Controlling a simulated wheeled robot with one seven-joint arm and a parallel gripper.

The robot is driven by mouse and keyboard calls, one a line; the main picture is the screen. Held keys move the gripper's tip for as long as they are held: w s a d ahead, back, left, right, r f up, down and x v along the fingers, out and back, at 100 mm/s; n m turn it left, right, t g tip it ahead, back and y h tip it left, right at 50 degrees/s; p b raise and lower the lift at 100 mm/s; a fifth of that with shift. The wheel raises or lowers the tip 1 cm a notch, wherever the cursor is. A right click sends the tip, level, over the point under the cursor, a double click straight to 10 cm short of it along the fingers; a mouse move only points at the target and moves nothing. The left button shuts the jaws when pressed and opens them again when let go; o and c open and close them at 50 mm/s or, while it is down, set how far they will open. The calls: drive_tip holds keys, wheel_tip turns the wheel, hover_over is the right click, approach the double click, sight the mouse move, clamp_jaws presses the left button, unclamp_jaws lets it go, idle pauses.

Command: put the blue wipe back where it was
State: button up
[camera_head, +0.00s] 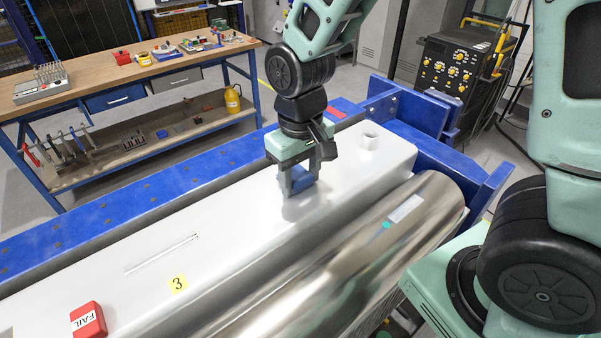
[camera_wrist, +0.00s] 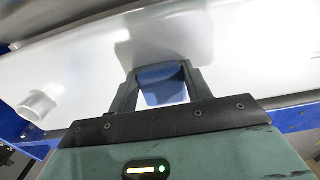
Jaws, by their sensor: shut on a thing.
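My gripper (camera_head: 301,183) points down over the top of the white beam (camera_head: 225,215), towards its far right end. It is shut on the blue wipe (camera_head: 301,181), which sits between the two fingers. In the wrist view the blue wipe (camera_wrist: 163,84) fills the space between the fingertips of my gripper (camera_wrist: 163,80), with the white surface just beyond. I cannot tell whether the wipe touches the surface.
A short white tube (camera_head: 370,137) stands on the beam right of my gripper. A shiny metal cylinder (camera_head: 340,250) lies alongside. The beam's middle is mostly clear.

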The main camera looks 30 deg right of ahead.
sight(300, 178)
drive_tip(key=shift+f, duration=0.15)
drive_tip(key=o, duration=1)
drive_tip(key=shift+o, duration=0.2)
wheel_tip(300, 178, up, 12)
drive_tip(key=b, duration=0.2)
drive_tip(key=s+a+f+n, duration=0.2)
drive_tip(key=s, duration=0.3)
drive_tip(key=s+a+f+n, duration=0.1)
drive_tip(key=s+a+f, duration=0.1)
drive_tip(key=s, duration=0.3)
drive_tip(key=s+a+f+n, duration=0.2)
drive_tip(key=s+f, duration=0.1)
drive_tip(key=s, duration=0.2)
drive_tip(key=shift+s+a+f+n+y, duration=0.3)
drive_tip(key=shift+a+f, duration=0.05)
